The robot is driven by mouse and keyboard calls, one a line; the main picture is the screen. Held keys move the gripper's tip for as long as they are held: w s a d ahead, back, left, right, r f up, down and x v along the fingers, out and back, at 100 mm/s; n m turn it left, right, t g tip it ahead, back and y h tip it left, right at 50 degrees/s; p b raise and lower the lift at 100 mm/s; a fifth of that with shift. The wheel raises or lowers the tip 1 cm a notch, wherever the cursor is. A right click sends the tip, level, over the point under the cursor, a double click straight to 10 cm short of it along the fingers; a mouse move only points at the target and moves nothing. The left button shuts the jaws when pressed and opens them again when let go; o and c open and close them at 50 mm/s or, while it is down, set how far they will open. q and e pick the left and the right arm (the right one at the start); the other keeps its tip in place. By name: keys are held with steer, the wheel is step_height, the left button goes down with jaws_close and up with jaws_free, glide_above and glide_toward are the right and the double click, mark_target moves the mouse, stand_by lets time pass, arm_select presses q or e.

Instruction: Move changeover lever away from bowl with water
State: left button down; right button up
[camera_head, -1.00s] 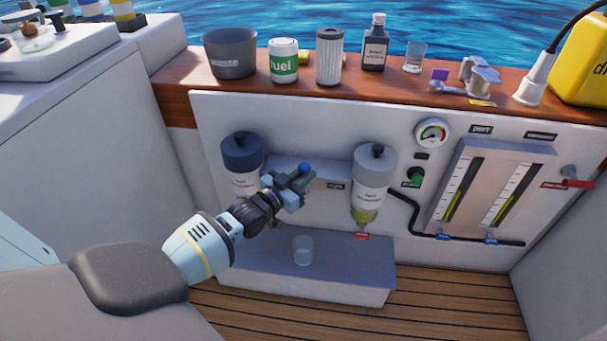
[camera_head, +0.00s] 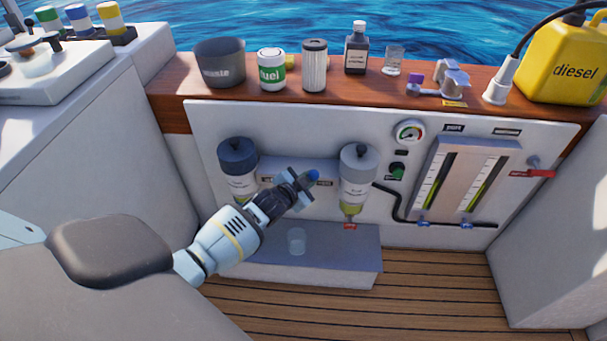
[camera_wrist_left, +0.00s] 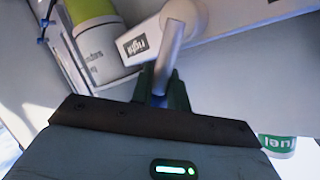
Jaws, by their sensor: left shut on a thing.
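The changeover lever shows as a blue knob (camera_head: 313,175) on the wall panel between two filter bowls. My left gripper (camera_head: 304,180) is shut on it; the left wrist view shows its grey shaft (camera_wrist_left: 170,52) between the fingers. The knob is near the right-hand label, on the side of the grey-capped bowl (camera_head: 357,190). That bowl has a yellow-green bottom, which also shows in the wrist view (camera_wrist_left: 90,12). My right gripper is out of view.
A clear cup (camera_head: 296,241) stands on the grey ledge (camera_head: 345,250) below. A waste pot (camera_head: 220,65), fuel can (camera_head: 271,70), filter (camera_head: 314,65) and bottle (camera_head: 356,48) stand on the wooden shelf. Gauges and a black hose are at right. The plank floor (camera_head: 400,300) is clear.

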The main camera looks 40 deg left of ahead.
arm_select(q)
steer(key=shift+w+d+r+m, duration=0.25)
steer(key=shift+w+r+m, duration=0.05)
steer(key=shift+w+r, duration=0.1)
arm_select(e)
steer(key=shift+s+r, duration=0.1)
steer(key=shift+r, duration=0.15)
arm_select(q)
steer(key=shift+d, duration=0.1)
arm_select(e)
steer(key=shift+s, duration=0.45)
arm_select(q)
steer(key=c, duration=1.4)
jaws_free()
steer(key=shift+d+f, duration=0.1)
steer(key=shift+f, duration=0.05)
steer(key=shift+c, duration=0.2)
steer(key=shift+s+f, duration=0.1)
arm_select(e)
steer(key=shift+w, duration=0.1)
arm_select(q)
steer(key=shift+s, duration=0.1)
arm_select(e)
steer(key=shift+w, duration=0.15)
